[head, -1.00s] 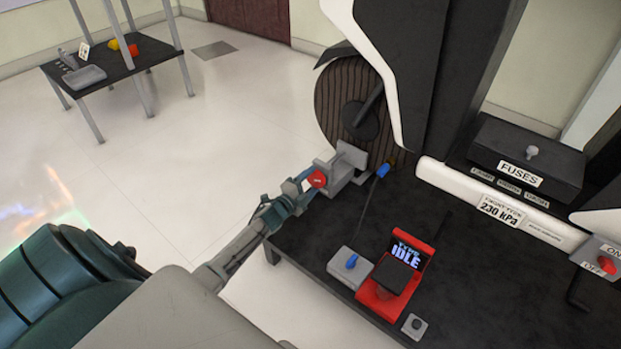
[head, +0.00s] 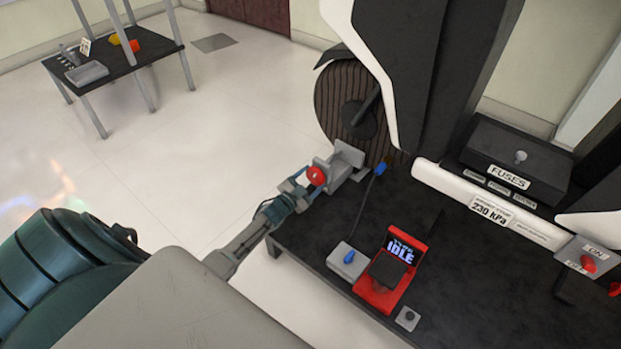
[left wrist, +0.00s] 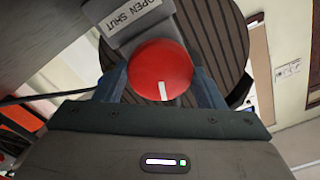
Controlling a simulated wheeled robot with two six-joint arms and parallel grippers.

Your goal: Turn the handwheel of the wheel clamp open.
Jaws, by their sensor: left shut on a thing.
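The wheel clamp (head: 346,156) is a grey block beside the large dark wheel (head: 338,100) at the back left edge of the black bench. Its red handwheel (head: 316,176) faces my left gripper (head: 308,182), which is shut on it. In the left wrist view the red handwheel (left wrist: 161,78) sits between the two blue fingers, with a white mark pointing down toward the gripper. A label (left wrist: 133,22) reading OPEN and SHUT is on the clamp above it. My right gripper is not in view.
A red tyre device reading IDLE (head: 403,251) and a grey box with a blue plug (head: 347,262) stand on the bench (head: 450,290). A fuses box (head: 515,160) and an ON/OFF switch (head: 588,262) are at right. A side table (head: 120,68) stands far left.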

